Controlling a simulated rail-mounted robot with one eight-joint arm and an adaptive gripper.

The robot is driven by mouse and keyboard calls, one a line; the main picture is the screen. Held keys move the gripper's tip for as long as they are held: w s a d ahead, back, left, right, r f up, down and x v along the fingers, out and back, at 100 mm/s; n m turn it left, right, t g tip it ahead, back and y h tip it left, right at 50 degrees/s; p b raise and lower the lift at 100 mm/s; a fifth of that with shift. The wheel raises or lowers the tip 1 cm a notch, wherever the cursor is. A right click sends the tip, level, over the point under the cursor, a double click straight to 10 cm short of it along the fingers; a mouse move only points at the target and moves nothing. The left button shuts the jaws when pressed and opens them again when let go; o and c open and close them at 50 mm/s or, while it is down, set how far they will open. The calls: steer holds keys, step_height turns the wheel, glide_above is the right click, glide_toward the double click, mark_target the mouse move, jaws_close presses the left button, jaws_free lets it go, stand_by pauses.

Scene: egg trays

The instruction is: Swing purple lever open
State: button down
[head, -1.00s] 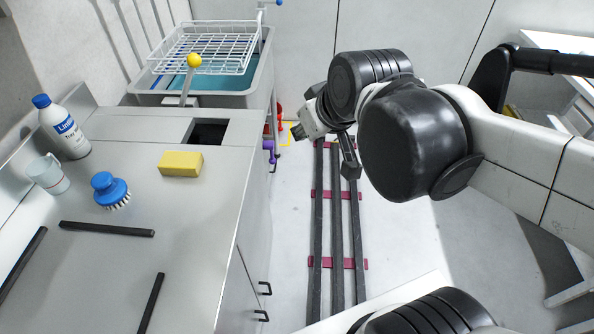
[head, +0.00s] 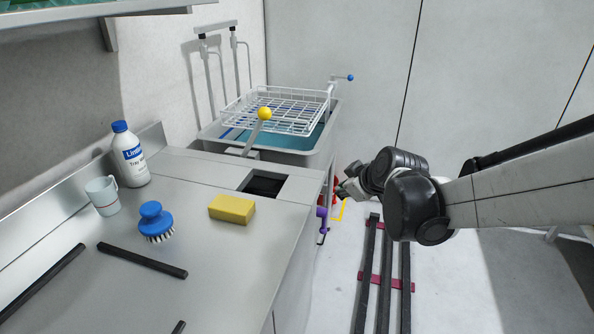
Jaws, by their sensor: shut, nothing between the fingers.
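The purple lever (head: 322,213) sits low on the far right side of the steel counter, beyond the counter's right edge. It is small in the head view and only partly shows. My gripper (head: 343,192) is at the end of my arm, which reaches in from the right. It is shut and empty, a little above and to the right of the purple lever in the picture. I cannot tell the exact gap in depth, and no contact shows.
A steel counter (head: 215,275) holds a yellow sponge (head: 232,209), a blue brush (head: 155,218), a mug (head: 103,196), a white bottle (head: 130,155) and black bars. Behind stand a yellow-knobbed lever (head: 264,114) and a basin with a wire rack (head: 285,110). Dark floor rails (head: 385,280) run below my arm.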

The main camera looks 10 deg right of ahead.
steer(key=w+d+f+n+t+b, duration=0.1)
steer(key=w+f+n+b, duration=0.2)
steer(key=f, duration=0.9)
steer(key=w+f+n+t+y+b, duration=0.1)
steer(key=w+f+b, duration=0.4)
steer(key=f, duration=0.7)
steer(key=w+d+f+n+b, duration=0.1)
steer(key=w+f+n+b, duration=0.3)
steer(key=f, duration=0.9)
steer(key=w, duration=0.3)
steer(key=shift+w+d+n+t+b, duration=0.3)
steer(key=shift+w+d+t, duration=0.05)
steer(key=shift+t, duration=0.05)
steer(key=shift+f, duration=0.1)
steer(key=b, duration=0.3)
glide_toward(323, 233)
steer(key=w+a, duration=0.4)
steer(key=a, duration=0.1)
steer(key=shift+w+d+f+b, duration=0.6)
steer(key=shift+w+d+f, duration=0.15)
steer(key=shift+w+f, duration=0.2)
steer(key=shift+w+d+f, duration=0.25)
steer(key=shift+w+d, duration=0.05)
steer(key=shift+w, duration=0.1)
steer(key=shift+w+f+y, duration=0.1)
steer(key=shift+y, duration=0.2)
